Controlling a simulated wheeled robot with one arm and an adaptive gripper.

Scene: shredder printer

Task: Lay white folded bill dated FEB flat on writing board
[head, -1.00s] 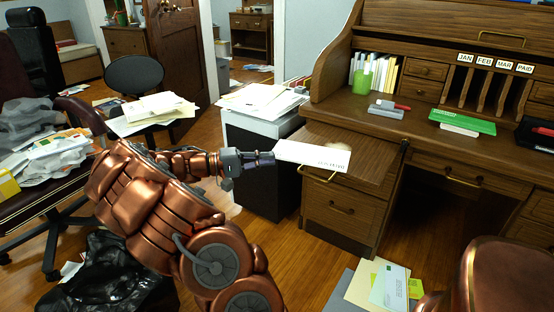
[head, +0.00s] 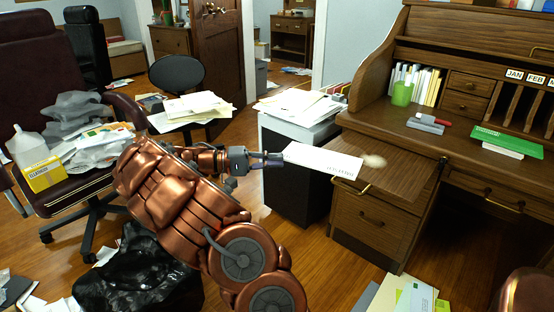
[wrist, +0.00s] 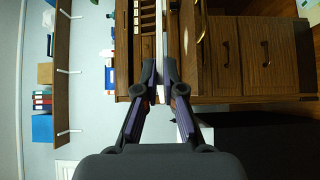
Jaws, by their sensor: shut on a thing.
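My gripper (head: 274,160) is shut on the near end of a white folded bill (head: 320,160), which sticks out to the right from the fingers. The print on its face is too small to read. In the wrist view the bill (wrist: 160,48) shows edge-on as a thin pale strip between the fingertips (wrist: 160,78). The writing board (head: 408,180) appears to be the wooden leaf above the left drawers of the desk. The bill's far end is in front of the board's left part; I cannot tell whether they touch. A pale round spot shows on the board beside the bill's end.
The roll-top desk has slots labelled JAN and FEB (head: 532,76), a green cup (head: 402,93) and a green item (head: 507,140). A paper-topped cabinet (head: 300,145) stands left of the desk. A cluttered chair (head: 75,180) and black bag (head: 135,270) are at left.

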